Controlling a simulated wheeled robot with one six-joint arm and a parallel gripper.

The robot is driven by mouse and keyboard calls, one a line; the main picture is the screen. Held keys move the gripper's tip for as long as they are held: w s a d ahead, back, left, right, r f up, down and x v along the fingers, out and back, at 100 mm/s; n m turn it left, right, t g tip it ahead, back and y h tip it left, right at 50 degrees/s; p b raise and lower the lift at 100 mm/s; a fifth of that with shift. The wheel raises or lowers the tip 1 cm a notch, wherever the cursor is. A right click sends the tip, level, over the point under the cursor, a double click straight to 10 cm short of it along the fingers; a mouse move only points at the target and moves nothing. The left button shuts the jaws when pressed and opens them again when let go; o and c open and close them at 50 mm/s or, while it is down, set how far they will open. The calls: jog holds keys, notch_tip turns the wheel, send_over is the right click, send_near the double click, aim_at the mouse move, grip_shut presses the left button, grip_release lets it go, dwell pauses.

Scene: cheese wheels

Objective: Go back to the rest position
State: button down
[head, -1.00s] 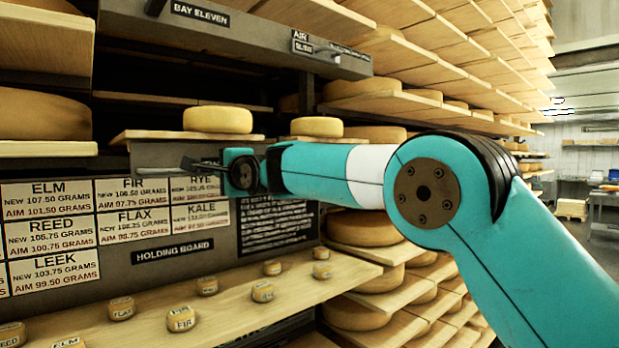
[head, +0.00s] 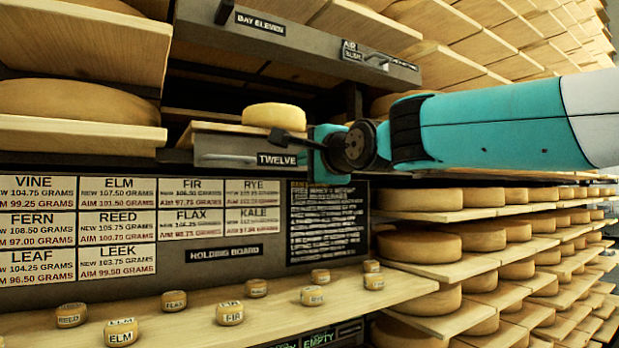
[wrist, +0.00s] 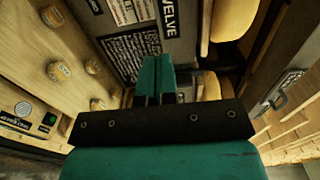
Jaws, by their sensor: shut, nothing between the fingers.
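My gripper (head: 292,140) is in the upper middle of the head view, in front of the shelf bay with the TWELVE label. Its dark fingers point left and sit close together with nothing between them. In the wrist view my gripper (wrist: 153,98) also shows shut and empty. My teal arm reaches in from the right edge of the head view, roughly level. One cheese wheel (head: 274,115) lies on a pale board just behind and above the fingers. I cannot tell how far the fingers are from the board's front.
The holding board (head: 224,253) carries weight cards such as ELM and FIR. Below it, several small labelled cheeses (head: 230,313) stand on a wooden ledge (head: 270,322). Racks of large wheels (head: 405,247) fill the right. The BAY ELEVEN beam (head: 300,40) with a handle is above.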

jog(key=s+d+f+n+g+h, duration=0.1)
jog(key=s+d+f+n+g, duration=0.1)
jog(key=s+f+n+g, duration=0.5)
jog(key=s+d+f+n+g+h, duration=0.1)
jog(key=s+d+f+n, duration=0.15)
jog(key=s+f, duration=0.6)
jog(key=s+d+f+n+g+h, duration=0.1)
jog(key=s+d+f+n+g, duration=0.2)
jog(key=s+f, duration=0.6)
jog(key=s+d+f+n+g+h, duration=0.1)
jog(key=s+d+f+n+g, duration=0.3)
jog(key=s+f+n, duration=0.3)
jog(key=s+f+g, duration=0.1)
jog(key=s+f, duration=0.1)
jog(key=s, duration=0.3)
jog(key=shift+s+f, duration=0.15)
jog(key=shift+f, duration=0.15)
